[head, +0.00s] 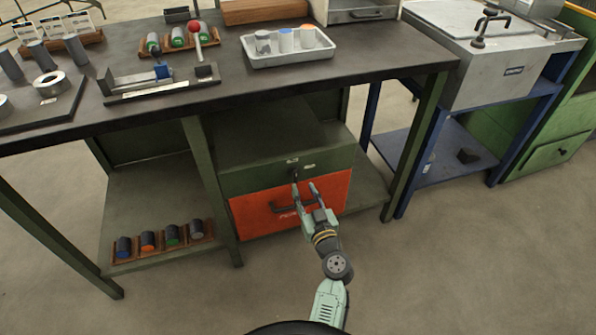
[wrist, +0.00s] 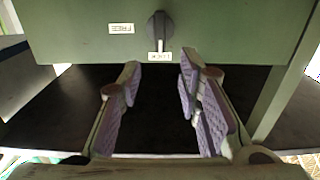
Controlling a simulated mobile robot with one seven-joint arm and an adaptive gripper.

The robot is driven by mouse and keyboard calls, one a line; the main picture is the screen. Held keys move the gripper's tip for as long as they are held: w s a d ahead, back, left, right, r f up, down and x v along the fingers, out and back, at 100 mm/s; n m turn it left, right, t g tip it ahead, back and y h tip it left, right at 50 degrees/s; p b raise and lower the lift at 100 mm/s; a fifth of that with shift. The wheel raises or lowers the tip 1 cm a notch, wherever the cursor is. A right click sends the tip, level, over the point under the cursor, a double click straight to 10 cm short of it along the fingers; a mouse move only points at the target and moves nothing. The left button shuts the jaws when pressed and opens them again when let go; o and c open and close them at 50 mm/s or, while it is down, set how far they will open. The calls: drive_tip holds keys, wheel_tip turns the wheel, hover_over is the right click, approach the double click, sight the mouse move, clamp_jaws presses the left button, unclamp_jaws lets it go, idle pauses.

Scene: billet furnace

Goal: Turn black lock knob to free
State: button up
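The black lock knob (wrist: 158,27) sits on a green panel. Its grip lies upright in the wrist view, in line with the LOCK label (wrist: 160,56). The FREE label (wrist: 121,28) is to its left there; the lettering looks upside down. In the head view the knob (head: 294,175) is small, above the orange drawer (head: 265,212). My gripper (wrist: 160,76) is open and empty, its fingers apart in front of the panel. The knob lies beyond the fingertips, roughly centred between them, not held. The gripper (head: 304,188) also shows in the head view, in front of the cabinet.
The orange drawer has a dark bar handle (head: 290,207) close to my gripper. The workbench top (head: 230,85) overhangs the cabinet. A bench leg (head: 415,150) stands to the right. A rack of cylinders (head: 165,245) sits on the lower left shelf. The floor in front is clear.

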sight(296, 174)
drive_tip(key=p+x, duration=0.1)
drive_tip(key=x, duration=0.6)
drive_tip(key=shift+w+p, duration=0.2)
drive_tip(key=shift+p, duration=0.15)
drive_tip(key=shift+c, duration=0.3)
clamp_jaws()
